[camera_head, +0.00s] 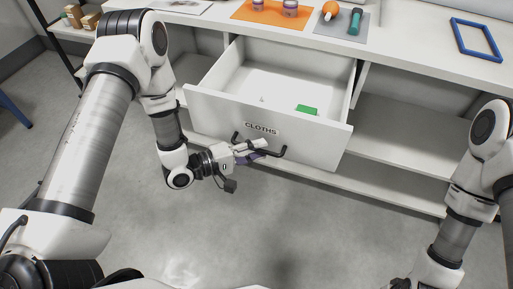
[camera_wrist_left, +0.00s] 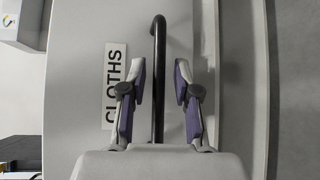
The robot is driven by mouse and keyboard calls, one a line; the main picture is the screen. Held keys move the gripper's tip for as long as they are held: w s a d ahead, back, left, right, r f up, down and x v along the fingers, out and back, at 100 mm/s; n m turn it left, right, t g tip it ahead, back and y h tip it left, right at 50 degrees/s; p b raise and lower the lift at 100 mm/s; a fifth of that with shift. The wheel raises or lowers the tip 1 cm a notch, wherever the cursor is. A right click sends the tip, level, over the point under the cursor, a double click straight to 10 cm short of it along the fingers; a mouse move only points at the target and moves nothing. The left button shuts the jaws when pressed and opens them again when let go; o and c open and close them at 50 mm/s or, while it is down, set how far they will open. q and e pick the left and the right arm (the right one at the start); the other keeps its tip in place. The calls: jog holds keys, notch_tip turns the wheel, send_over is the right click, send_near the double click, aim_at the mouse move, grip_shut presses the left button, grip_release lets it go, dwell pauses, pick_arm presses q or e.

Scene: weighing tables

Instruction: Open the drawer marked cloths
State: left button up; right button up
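The white drawer marked CLOTHS (camera_head: 225,108) is pulled well out from under the counter in the head view. Its label (camera_head: 261,129) also shows in the left wrist view (camera_wrist_left: 116,85). A dark bar handle (camera_head: 277,154) is on its front; it runs between the fingers in the left wrist view (camera_wrist_left: 159,50). My left gripper (camera_head: 262,149) is at the handle, its two fingers (camera_wrist_left: 160,80) on either side of the bar with a gap on each side. It looks open. My right arm comes in at the right; its gripper is not visible.
A green item (camera_head: 306,110) lies in the drawer. The counter (camera_head: 405,45) above holds an orange mat (camera_head: 268,22), a grey mat (camera_head: 327,30) with tools, and a blue frame (camera_head: 476,39). Open shelves (camera_head: 400,130) are right of the drawer. The floor in front is clear.

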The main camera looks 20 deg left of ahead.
pick_arm(q)
jog(key=v, duration=1.2)
dwell(0.4)
